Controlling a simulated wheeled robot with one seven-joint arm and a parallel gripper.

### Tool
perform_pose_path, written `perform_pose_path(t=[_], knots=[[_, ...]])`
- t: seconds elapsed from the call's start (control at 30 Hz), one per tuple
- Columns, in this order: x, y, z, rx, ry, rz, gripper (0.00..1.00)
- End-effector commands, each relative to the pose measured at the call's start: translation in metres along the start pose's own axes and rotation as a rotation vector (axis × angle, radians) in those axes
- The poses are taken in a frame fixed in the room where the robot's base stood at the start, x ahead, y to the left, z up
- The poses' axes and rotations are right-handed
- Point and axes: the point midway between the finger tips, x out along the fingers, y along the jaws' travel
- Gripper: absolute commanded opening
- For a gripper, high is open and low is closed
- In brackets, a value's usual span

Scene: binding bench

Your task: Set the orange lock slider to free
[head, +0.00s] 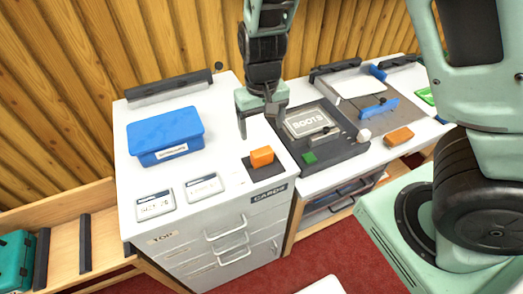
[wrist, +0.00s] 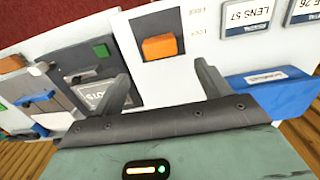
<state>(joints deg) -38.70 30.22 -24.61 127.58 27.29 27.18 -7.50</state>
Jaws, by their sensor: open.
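The orange lock slider (head: 262,156) is a small block on a dark plate (head: 268,172) at the front right of the white cabinet top. Small marks are printed on the white top beside the plate, too blurred to read surely. My gripper (head: 262,125) is open and empty, above and just behind the slider, apart from it. In the wrist view the slider shows beyond and between the spread fingertips of my gripper (wrist: 162,74).
A blue box (head: 165,132) and two label cards (head: 203,187) share the cabinet top. Another orange block (head: 398,137) lies farther right. Drawers with handles (head: 232,240) face front.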

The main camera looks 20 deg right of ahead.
Motion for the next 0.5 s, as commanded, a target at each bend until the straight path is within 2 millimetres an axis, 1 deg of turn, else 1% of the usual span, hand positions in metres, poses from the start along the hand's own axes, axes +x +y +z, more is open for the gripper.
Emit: perform_pose_path(t=[0.03,0.3,0.4,0.5], knots=[[0.012,0.001,0.001,0.003,-0.005,0.002,0.76],[0.066,0.001,0.001,0.002,-0.004,0.001,0.76],[0.083,0.001,0.001,0.003,-0.003,0.0,0.76],[0.095,0.0,0.0,0.0,-0.001,0.0,0.76]])
